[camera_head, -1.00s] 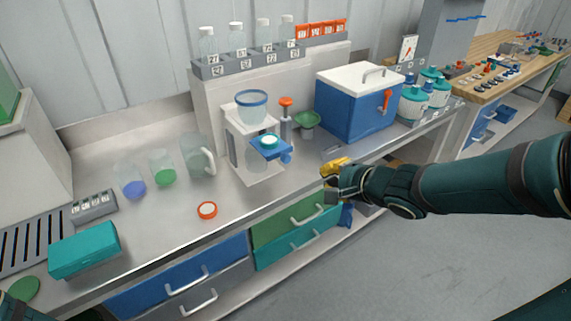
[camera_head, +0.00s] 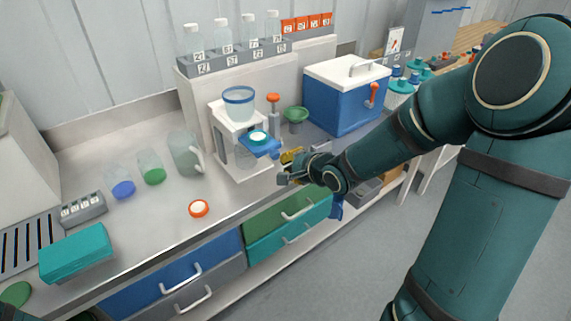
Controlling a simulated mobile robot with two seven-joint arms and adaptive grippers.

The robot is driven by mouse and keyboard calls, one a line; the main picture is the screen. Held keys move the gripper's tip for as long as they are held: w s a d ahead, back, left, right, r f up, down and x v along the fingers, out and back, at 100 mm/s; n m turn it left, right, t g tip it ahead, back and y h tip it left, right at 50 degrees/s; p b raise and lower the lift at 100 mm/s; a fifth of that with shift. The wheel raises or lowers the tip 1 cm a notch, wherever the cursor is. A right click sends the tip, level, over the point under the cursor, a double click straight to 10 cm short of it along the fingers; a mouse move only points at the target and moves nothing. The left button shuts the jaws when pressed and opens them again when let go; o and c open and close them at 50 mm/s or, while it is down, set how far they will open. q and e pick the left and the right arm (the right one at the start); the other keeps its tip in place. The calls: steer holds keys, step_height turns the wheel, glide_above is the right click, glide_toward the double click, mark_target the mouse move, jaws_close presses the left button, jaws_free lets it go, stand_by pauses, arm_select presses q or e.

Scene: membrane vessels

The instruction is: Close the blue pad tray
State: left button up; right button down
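The blue pad tray (camera_head: 262,150) sticks out from the front of the white filter stand (camera_head: 228,149), so it stands open. A pale round pad with a teal rim (camera_head: 258,138) lies on it. A clear cup with a blue rim (camera_head: 239,105) sits on top of the stand. My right gripper (camera_head: 287,167) is just right of and in front of the tray, with a small gap in the picture. Its yellow-marked finger and grey finger look spread, with nothing seen between them. My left gripper is out of view.
A blue cooler (camera_head: 341,106) and a green funnel (camera_head: 295,118) stand to the right behind the gripper. A glass pitcher (camera_head: 185,154), an orange-rimmed lid (camera_head: 198,208) and a teal box (camera_head: 76,254) are on the left bench. Blue drawers (camera_head: 175,277) and green drawers (camera_head: 270,222) lie below.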

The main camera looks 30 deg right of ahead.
mark_target(266, 143)
steer(key=shift+w+a+r, duration=0.1)
steer(key=shift+w, duration=0.85)
steer(key=w, duration=0.8)
steer(key=shift+w+a, duration=0.15)
steer(key=shift+a, duration=0.15)
steer(key=shift+w+r, duration=0.1)
steer(key=shift+r, duration=0.05)
steer(key=shift+a, duration=0.1)
